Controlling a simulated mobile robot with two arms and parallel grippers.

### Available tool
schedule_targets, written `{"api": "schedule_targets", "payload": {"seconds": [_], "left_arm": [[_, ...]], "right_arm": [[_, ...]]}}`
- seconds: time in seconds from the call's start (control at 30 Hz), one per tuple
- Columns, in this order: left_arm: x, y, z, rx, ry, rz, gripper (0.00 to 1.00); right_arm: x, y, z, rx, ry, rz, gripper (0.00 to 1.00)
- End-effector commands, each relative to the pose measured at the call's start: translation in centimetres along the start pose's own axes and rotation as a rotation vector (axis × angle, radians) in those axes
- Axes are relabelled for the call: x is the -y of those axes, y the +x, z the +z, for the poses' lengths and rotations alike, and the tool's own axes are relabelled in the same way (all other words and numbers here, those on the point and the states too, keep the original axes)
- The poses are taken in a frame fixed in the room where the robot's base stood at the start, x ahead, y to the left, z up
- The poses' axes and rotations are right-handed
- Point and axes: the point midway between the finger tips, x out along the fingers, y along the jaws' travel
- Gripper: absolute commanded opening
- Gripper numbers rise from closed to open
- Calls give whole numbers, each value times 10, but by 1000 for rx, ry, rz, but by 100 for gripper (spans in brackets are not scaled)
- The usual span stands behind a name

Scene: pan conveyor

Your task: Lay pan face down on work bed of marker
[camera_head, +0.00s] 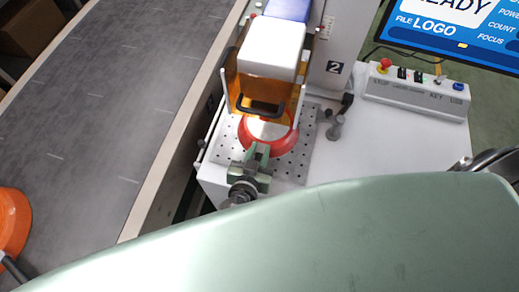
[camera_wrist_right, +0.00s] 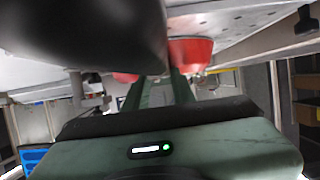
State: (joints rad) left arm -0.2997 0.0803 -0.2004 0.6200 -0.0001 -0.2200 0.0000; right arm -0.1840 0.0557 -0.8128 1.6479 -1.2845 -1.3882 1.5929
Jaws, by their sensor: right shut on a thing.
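A red pan (camera_head: 285,148) with a pale round middle is at the perforated work bed (camera_head: 300,165) of the marker, under its white head (camera_head: 273,48). I cannot tell for sure which face is up, or whether it touches the bed. My right gripper (camera_head: 257,152) is at the pan's near side, shut on the pan. In the right wrist view the green fingers (camera_wrist_right: 160,92) reach to the red pan (camera_wrist_right: 190,54), and a large dark shape, possibly the handle, covers the upper left. My left gripper is not in view.
An orange pan (camera_head: 12,222) with a dark handle lies on the grey conveyor (camera_head: 110,85) at left. An amber guard (camera_head: 240,92) with a black handle stands around the marker's work space. A control box (camera_head: 415,92) sits on the right of the white table.

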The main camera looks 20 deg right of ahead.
Motion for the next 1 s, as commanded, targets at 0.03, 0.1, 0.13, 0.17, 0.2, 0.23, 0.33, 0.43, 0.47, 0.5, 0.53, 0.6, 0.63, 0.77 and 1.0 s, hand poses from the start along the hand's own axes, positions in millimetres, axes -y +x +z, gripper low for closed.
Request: {"api": "schedule_targets", "payload": {"seconds": [0.03,0.1,0.13,0.17,0.2,0.23,0.33,0.43,0.47,0.5,0.53,0.6,0.63,0.77,1.0], "left_arm": [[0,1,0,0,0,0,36],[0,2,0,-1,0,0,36],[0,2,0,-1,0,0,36],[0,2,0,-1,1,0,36],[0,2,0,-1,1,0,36],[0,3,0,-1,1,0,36],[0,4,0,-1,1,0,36],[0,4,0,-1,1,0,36],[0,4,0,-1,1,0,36],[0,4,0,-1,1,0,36],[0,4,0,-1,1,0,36],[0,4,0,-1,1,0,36],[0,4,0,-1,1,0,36],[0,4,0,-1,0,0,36],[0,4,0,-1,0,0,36]], "right_arm": [[0,0,-1,-4,2,-1,0],[0,0,-1,-4,2,-1,0],[0,0,-1,-3,2,-1,0],[0,0,-1,-3,2,-1,0],[0,0,0,-3,2,-1,0],[0,0,0,-3,2,-1,0],[0,1,0,-3,2,-1,0],[0,1,1,-2,2,-1,0],[0,1,1,-2,2,-1,0],[0,1,1,-2,2,0,0],[0,1,1,-1,2,0,0],[0,1,1,-1,1,0,0],[0,1,1,-1,1,0,0],[0,1,1,0,1,0,47],[0,1,2,0,0,0,51]]}}
